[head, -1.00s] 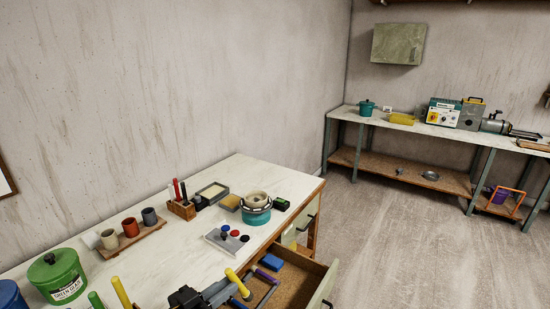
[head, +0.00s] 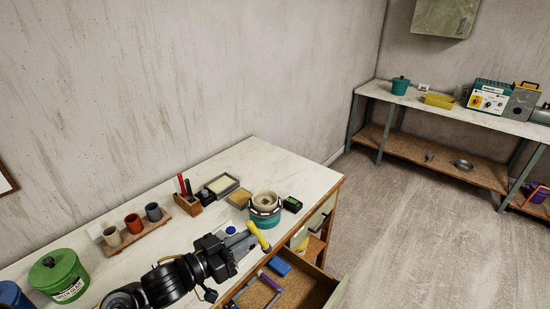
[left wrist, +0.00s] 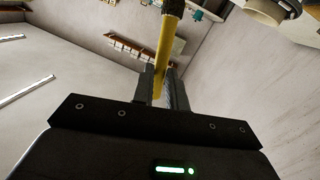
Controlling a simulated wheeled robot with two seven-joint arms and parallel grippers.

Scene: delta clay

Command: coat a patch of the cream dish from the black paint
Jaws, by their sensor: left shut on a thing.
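The cream dish (head: 263,200) sits on a teal banding wheel (head: 266,220) near the far right of the worktable. My left gripper (head: 247,240) is shut on a yellow-handled tool (head: 260,237), just in front of the wheel. The yellow handle stands between the fingers in the left wrist view (left wrist: 163,55), with a dark part at its upper end. A round cream thing shows at that view's upper right, possibly the dish. My left arm hides most of the paint palette; a blue paint spot (head: 231,230) shows. The black paint is hidden. My right gripper is out of view.
An open drawer (head: 318,291) with a blue block (head: 279,267) lies below the front edge. A yellow sponge (head: 239,199), a cream tray (head: 223,185) and a green-black box (head: 292,204) stand close around the wheel. Cups (head: 133,224) stand at the left.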

